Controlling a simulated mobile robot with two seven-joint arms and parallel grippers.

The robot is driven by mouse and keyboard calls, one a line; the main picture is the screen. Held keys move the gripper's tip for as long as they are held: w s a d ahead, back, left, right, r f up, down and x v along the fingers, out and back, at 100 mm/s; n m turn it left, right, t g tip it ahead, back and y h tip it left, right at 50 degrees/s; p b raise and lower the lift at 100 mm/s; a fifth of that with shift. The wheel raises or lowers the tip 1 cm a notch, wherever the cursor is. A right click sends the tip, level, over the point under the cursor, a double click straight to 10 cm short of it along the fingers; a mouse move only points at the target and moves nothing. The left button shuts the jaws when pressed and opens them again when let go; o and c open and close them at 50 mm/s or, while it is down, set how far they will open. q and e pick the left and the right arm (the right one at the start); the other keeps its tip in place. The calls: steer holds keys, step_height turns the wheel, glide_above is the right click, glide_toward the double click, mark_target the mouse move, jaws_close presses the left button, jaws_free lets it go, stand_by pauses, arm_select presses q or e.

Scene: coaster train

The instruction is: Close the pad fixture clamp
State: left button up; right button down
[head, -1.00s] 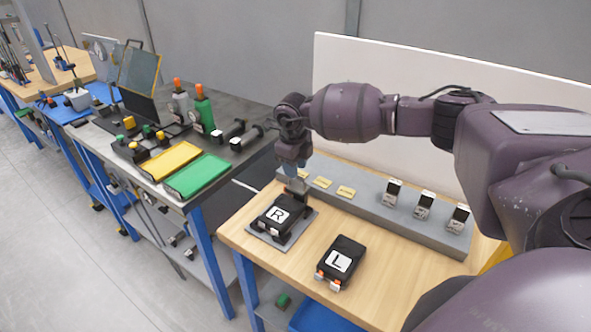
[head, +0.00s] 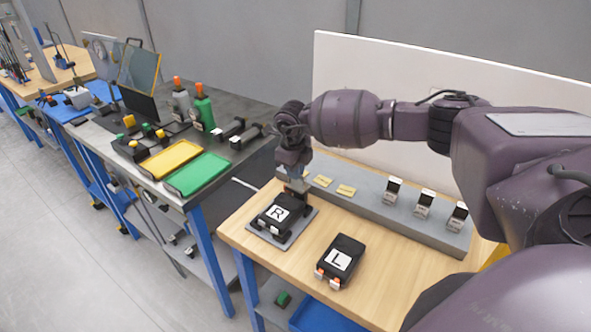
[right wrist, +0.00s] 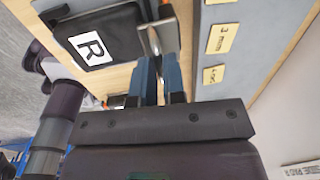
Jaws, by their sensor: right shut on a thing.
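The pad fixture (head: 296,236) is a grey base plate on the wooden bench, bearing a black pad marked R (head: 277,213). The pad also shows in the right wrist view (right wrist: 110,38). The clamp's metal piece (right wrist: 150,40) stands at the pad's edge, between my blue fingertips. My right gripper (head: 295,184) is over the pad's far side and shut on this metal piece; in the wrist view the fingers (right wrist: 160,62) meet it from below. The gripper hides part of the clamp in the head view. My left gripper is not in view.
A second black pad marked L (head: 340,262) lies loose nearby. A grey raised rail (head: 370,205) behind carries yellow labels and three small blocks (head: 425,203). A neighbouring bench holds yellow (head: 170,161) and green trays (head: 197,173). The front right of the bench is clear.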

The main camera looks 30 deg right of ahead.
steer(key=shift+s+a+f+t+h, duration=0.2)
steer(key=shift+a+t+h, duration=0.15)
steer(key=shift+h, duration=0.25)
steer(key=c, duration=1.2)
jaws_free()
steer(key=shift+r, duration=0.15)
steer(key=w+b+v, duration=0.1)
steer(key=v, duration=0.9)
steer(key=shift+s+r, duration=0.25)
steer(key=shift+s, duration=0.1)
steer(key=shift+a, duration=0.15)
